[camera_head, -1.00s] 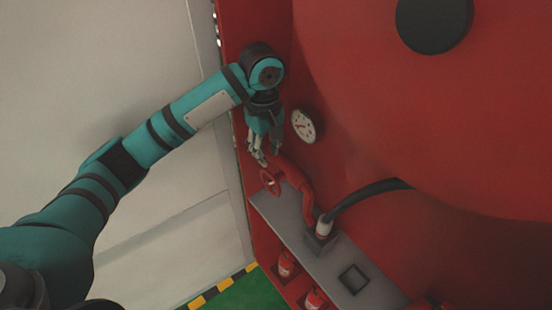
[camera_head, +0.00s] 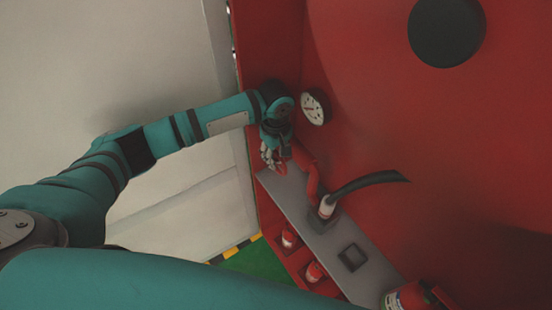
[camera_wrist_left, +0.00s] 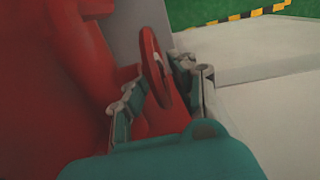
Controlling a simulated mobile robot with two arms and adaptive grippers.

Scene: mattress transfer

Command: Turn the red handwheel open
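The red handwheel (camera_head: 282,169) sits on a red pipe (camera_head: 311,178) above a grey shelf. In the head view it is mostly hidden by my left gripper (camera_head: 270,156). In the left wrist view the handwheel (camera_wrist_left: 147,42) shows nearly edge-on, reaching down between the two fingers of my left gripper (camera_wrist_left: 157,77). The fingers are apart, one on each side of the rim. The right-hand finger is close to the rim; I cannot tell if it touches. A gap shows on the left-hand side. My right gripper is out of view.
A white dial gauge (camera_head: 313,108) is on the red wall beside my left wrist. A black hose (camera_head: 372,182) rises from the grey shelf (camera_head: 375,277). Several red extinguishers (camera_head: 314,272) stand below and beside it. A pale wall (camera_head: 120,60) is on the left.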

